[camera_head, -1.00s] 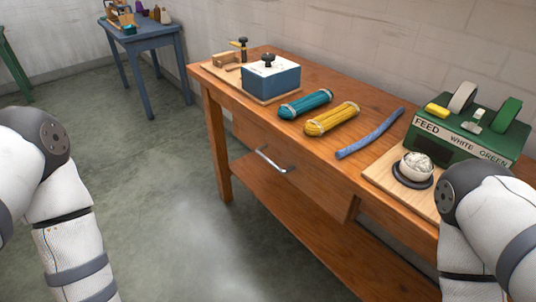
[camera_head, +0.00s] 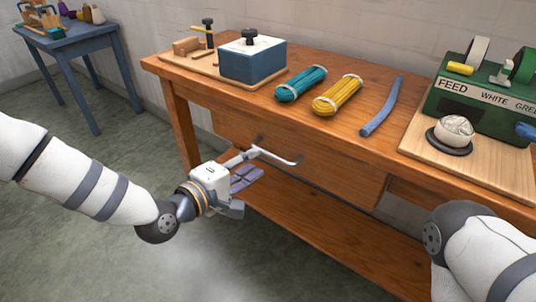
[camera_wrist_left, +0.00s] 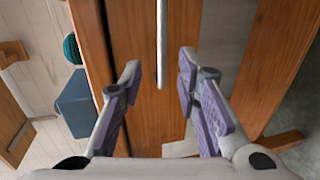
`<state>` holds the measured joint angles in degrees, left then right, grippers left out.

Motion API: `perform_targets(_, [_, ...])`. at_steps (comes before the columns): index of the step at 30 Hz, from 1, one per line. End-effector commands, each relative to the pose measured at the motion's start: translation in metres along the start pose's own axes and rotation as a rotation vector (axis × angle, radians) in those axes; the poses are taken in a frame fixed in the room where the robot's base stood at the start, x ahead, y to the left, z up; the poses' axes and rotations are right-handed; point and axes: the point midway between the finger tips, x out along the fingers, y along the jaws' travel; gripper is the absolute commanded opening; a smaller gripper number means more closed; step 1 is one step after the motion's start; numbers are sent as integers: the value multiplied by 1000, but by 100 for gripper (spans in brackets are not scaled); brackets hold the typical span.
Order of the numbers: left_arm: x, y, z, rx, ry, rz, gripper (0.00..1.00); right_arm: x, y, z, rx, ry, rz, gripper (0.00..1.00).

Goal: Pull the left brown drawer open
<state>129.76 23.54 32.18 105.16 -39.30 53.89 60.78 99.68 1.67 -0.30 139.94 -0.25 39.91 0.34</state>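The brown drawer (camera_head: 325,172) sits under the bench top, and its front looks flush with the bench. Its grey bar handle (camera_head: 280,158) stands out from the front. My left gripper (camera_head: 248,166) is at the handle's left part, in front of the drawer. In the left wrist view the left gripper (camera_wrist_left: 159,66) is open, with purple pads apart. The handle (camera_wrist_left: 162,40) runs upright in that picture, in line with the gap between the fingers. I cannot tell whether a finger touches it. Only my right arm shows at the lower right; its gripper is out of view.
On the bench top (camera_head: 225,97) lie a teal skein (camera_head: 301,83), a yellow skein (camera_head: 338,95) and a blue rod (camera_head: 382,106). A blue box (camera_head: 252,62) and a green machine (camera_head: 478,108) stand there. A lower shelf (camera_head: 335,235) runs below the drawer.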

Motion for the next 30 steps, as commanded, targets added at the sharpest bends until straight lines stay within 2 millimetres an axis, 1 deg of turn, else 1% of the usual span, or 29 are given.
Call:
perform_targets(1, [13, -3, 1, 2, -2, -2, 30, 3, 0, 0, 0, -4, 0, 0])
perform_targets(3, [30, -3, 1, 2, 0, -2, 30, 5, 0, 0, 0, -8, 0, 0])
perform_targets(6, [50, -3, 1, 1, -1, -2, 30, 7, 0, 0, -1, -11, 0, 0])
perform_targets(10, [66, -3, 0, 0, 0, -4, 30, 9, 0, 0, -1, -14, 0, 0])
perform_targets(13, [70, -2, 0, -1, 1, -4, 30, 10, 0, 0, -1, -15, 0, 0])
perform_targets(19, [70, -2, 0, -1, 0, -4, 30, 9, 0, 0, -1, -14, 0, 0])
perform_targets(20, [70, -2, 0, -1, 0, -4, 25, 9, 0, 0, -1, -14, 0, 0])
perform_targets(21, [70, -2, 0, -1, 0, -4, 16, 9, 0, 0, -1, -14, 0, 0])
perform_targets(23, [70, -2, 0, 0, 0, -4, 3, 9, 0, 0, -1, -14, 0, 0])
perform_targets(24, [70, -2, 0, 0, 0, -4, 0, 9, 0, 0, -1, -14, 0, 0])
perform_targets(30, [70, -2, 0, 0, 0, -4, 0, 9, 0, 0, -1, -14, 0, 0])
